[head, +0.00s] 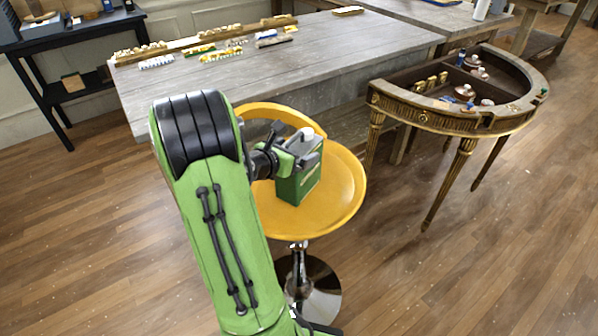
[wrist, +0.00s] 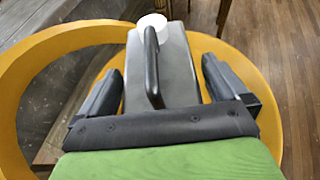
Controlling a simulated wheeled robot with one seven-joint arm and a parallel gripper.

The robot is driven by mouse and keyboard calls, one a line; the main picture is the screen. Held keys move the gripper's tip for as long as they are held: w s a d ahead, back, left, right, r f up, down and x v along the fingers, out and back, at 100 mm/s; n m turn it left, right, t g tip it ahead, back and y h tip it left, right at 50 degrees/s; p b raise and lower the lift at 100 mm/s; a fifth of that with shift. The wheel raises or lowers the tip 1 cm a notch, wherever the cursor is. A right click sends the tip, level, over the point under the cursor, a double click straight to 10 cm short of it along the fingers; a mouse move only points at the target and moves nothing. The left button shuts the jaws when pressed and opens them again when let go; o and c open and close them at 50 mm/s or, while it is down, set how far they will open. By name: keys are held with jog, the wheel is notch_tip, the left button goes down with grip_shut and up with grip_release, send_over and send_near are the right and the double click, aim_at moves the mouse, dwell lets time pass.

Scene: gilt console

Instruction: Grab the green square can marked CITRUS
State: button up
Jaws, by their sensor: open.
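The green square can (head: 301,181) stands upright on the seat of a yellow stool (head: 345,198) in the head view. A pale label band crosses its side, but its lettering is too small to read. In the wrist view the can's grey top (wrist: 178,75) shows a dark handle and a white cap (wrist: 153,24). My gripper (wrist: 165,85) is open, with one dark finger on each side of the can's top and a visible gap on both sides. In the head view my gripper (head: 290,150) is at the can's upper part and hides some of it.
The stool's yellow backrest (head: 270,108) curves behind the can. A grey wooden table (head: 300,65) with several small items stands behind. A gilt half-round console (head: 440,117) stands at the right. The wooden floor at the lower right is clear.

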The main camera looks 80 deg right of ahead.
jog(key=shift+d, duration=0.15)
jog(key=shift+c, duration=0.5)
jog(key=c, duration=1.6)
jog(key=shift+r, duration=0.1)
grip_shut()
